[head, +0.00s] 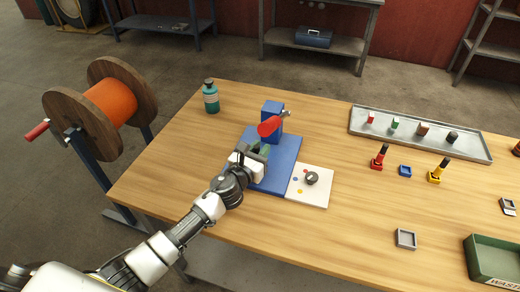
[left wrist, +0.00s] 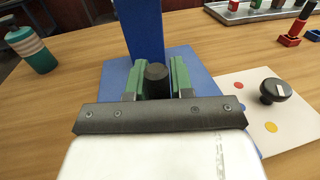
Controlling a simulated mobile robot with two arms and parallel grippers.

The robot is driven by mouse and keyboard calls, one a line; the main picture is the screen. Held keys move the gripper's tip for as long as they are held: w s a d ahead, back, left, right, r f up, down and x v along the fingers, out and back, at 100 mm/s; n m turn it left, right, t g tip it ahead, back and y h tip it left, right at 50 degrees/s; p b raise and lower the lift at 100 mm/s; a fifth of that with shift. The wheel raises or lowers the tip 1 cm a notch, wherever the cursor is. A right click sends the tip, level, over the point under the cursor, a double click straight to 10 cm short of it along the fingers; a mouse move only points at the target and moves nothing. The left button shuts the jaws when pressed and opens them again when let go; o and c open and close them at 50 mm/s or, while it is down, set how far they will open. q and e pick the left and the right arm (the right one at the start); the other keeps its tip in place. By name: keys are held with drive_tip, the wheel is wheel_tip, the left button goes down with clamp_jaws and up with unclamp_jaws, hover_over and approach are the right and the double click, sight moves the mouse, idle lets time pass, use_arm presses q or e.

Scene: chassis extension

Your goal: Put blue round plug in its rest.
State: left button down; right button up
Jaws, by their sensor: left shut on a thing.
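My left gripper (head: 264,151) is over the blue base plate (head: 283,170), close in front of a blue upright block (head: 271,108). In the left wrist view its green-lined fingers (left wrist: 158,82) are shut on a dark round-topped piece (left wrist: 157,73). Its lower part is hidden by the gripper, so I cannot tell whether it is the blue round plug. A small blue square rest (head: 405,170) looks empty, between a red rest (head: 377,165) and a yellow rest (head: 434,178) that each hold a dark-topped plug. My right gripper is not in view.
A red lever (head: 269,126) sticks out at the blue block. A white panel (head: 318,195) with a black knob (head: 312,177) adjoins the base plate. A grey tray (head: 470,154) holds several small pieces. A teal bottle (head: 211,99) stands left. Table between panel and rests is clear.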

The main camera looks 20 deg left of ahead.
use_arm(q)
drive_tip(key=shift+f, duration=0.15)
drive_tip(key=c, duration=0.9)
unclamp_jaws()
drive_tip(key=b+v, duration=0.1)
drive_tip(key=v, duration=1)
